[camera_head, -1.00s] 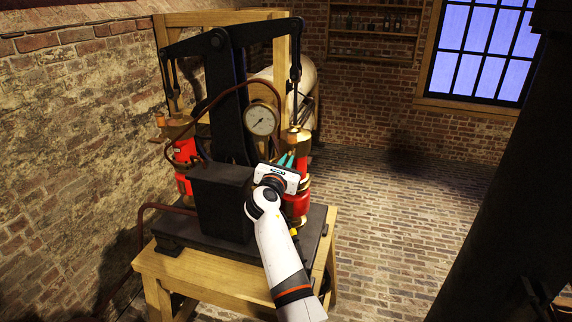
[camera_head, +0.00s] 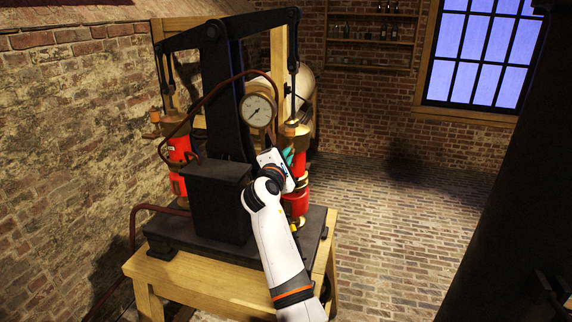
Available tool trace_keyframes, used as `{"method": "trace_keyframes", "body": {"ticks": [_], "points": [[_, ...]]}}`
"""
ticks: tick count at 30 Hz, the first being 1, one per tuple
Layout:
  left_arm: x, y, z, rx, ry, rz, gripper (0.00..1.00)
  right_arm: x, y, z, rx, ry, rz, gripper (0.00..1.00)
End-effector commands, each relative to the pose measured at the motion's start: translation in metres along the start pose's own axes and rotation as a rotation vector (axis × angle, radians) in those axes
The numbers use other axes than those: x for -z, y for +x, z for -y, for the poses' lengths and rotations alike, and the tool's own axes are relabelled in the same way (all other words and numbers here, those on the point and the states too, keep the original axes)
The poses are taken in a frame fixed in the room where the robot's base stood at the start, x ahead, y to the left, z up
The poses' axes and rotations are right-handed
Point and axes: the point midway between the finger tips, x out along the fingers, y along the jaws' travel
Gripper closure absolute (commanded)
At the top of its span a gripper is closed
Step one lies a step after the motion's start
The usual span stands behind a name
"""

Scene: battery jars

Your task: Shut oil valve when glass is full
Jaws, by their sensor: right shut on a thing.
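The machine has a red and brass cylinder at the right (camera_head: 296,203) and another at the left (camera_head: 178,150). My right gripper (camera_head: 288,158) is at the upper part of the right cylinder, its teal fingers partly hidden behind its white and dark body. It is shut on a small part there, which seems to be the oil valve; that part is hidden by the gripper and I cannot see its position. I cannot make out a separate glass or its fill level. My left gripper is out of view.
A round pressure gauge (camera_head: 257,110) sits just above my right gripper. The black frame (camera_head: 228,100) and black box (camera_head: 217,199) stand left of it, on a wooden table (camera_head: 190,275). A dark column (camera_head: 505,200) fills the right side. The brick floor between is clear.

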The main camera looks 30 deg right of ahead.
Motion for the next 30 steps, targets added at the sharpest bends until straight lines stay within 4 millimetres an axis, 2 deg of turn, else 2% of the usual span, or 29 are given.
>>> {"method": "trace_keyframes", "body": {"ticks": [1, 3, 12, 21, 30], "points": [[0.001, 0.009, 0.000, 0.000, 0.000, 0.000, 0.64, 0.000, 0.001, 0.000, 0.009, 0.050, -0.002, 1.00], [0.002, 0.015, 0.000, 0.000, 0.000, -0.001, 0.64, 0.000, 0.001, -0.001, 0.009, 0.113, -0.002, 1.00], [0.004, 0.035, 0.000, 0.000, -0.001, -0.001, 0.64, 0.001, 0.001, 0.001, 0.012, 0.336, -0.001, 1.00], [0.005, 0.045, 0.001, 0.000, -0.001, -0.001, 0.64, 0.002, 0.001, 0.003, 0.014, 0.455, -0.001, 1.00], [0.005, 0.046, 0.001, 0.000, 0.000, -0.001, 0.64, 0.003, 0.000, 0.005, 0.015, 0.485, 0.000, 1.00]]}}
